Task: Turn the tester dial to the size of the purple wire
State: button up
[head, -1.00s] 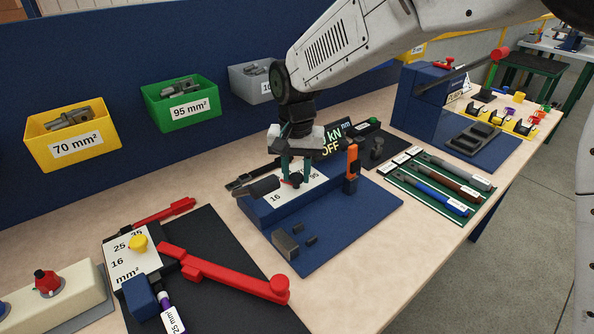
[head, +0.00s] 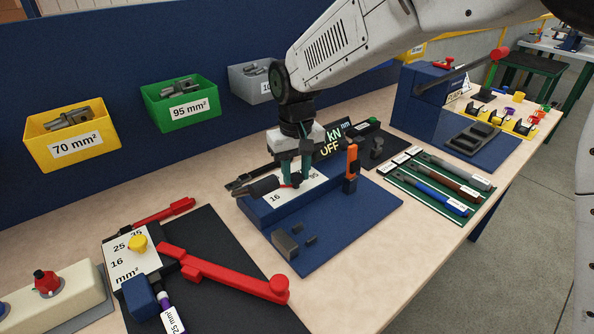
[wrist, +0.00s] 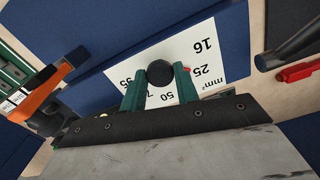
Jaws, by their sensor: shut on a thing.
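The tester (head: 345,225) is a blue block on a blue base in mid-bench. Its white scale plate (head: 280,198) shows 16 and 95 in the head view. In the wrist view the plate (wrist: 208,65) shows 16, 25, 50 and 95. My gripper (head: 297,176) points down over the plate, its green fingers shut on the black dial knob (wrist: 160,73). A small red pointer shows beside the knob in the head view; its exact setting is unclear. The purple wire (head: 165,298) sits in the left fixture at the bottom left, with a white tag (head: 175,318) reading 25 mm².
An orange-topped lever (head: 351,160) stands on the tester right of my gripper. A black handle (head: 262,187) lies to its left. A dark display (head: 333,142) reading kN and OFF is behind. A long red lever (head: 225,275) lies front left. Bins line the back panel.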

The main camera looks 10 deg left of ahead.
aim_at(296, 176)
dwell(0.4)
jog(key=o, duration=1)
jog(key=shift+c, duration=0.2)
jog(key=shift+r, duration=0.15)
notch_tip(296, 176, up, 8)
jog(key=shift+f, duration=0.2)
